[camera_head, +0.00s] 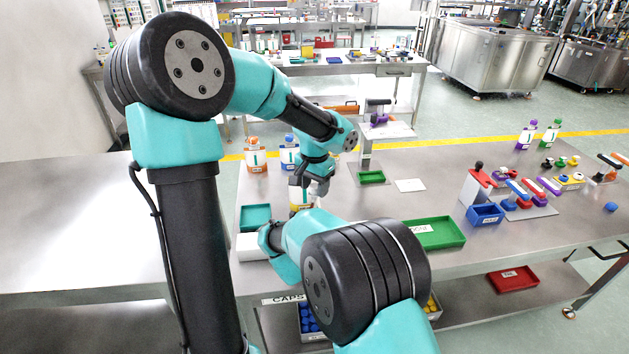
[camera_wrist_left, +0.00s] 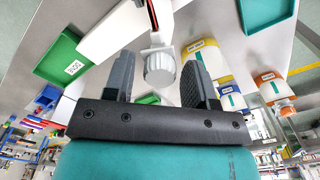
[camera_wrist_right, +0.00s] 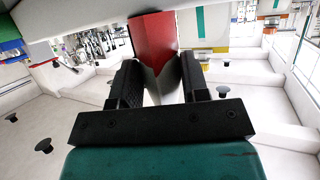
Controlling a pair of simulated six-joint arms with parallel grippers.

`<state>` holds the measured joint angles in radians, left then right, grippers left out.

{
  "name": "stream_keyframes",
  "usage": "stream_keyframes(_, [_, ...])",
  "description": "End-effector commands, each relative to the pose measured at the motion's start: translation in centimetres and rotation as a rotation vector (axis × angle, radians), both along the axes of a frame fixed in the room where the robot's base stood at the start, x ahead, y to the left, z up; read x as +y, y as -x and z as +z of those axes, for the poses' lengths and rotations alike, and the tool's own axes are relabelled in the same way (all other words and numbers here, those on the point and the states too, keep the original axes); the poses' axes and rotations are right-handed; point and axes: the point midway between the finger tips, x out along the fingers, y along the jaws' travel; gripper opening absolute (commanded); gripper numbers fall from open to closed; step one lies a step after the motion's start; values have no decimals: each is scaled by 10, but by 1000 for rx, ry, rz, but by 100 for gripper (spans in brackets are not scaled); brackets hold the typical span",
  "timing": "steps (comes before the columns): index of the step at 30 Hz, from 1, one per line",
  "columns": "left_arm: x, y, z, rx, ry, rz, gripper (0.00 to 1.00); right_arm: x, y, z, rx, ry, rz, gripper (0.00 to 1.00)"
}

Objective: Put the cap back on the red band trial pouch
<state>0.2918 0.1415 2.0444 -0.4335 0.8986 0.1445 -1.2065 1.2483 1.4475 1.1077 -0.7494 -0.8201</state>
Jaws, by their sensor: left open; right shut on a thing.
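The red band pouch (camera_wrist_right: 152,38) shows in the right wrist view as a red panel above a pale part. My right gripper (camera_wrist_right: 158,78) is shut on its pale part. A whitish ridged cap (camera_wrist_left: 160,70) shows in the left wrist view, in line with a thin edge that has a red stripe. I cannot tell whether the cap is seated on the pouch. My left gripper (camera_wrist_left: 159,62) is open, with a finger on either side of the cap and visible gaps. In the head view the left gripper (camera_head: 311,188) points down; my right arm hides the pouch and right gripper.
A yellow-band bottle (camera_wrist_left: 202,47) stands close to the left gripper. Blue (camera_head: 289,154) and orange (camera_head: 256,157) bottles stand behind. A teal tray (camera_head: 255,218) is at left, a large green tray (camera_head: 452,240) at right. The bench right of the small green tray (camera_head: 371,177) has free room.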

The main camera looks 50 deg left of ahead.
Motion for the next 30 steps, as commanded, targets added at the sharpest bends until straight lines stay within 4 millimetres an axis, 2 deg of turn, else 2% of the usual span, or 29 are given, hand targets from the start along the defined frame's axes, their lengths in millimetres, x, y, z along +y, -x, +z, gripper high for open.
stream_keyframes(5, [0,0,0,0,0,0,49,0,0,0,0,0,0,0])
stream_keyframes(20, [0,0,0,0,0,0,2,0,0,0,0,0,0,0])
stream_keyframes(26, [0,0,0,0,0,-2,2,0,0,0,0,0,0,0])
stream_keyframes(27, [0,0,0,0,0,-2,33,0,0,0,0,0,0,0])
stream_keyframes(30, [0,0,0,0,0,-2,43,0,0,0,0,0,0,0])
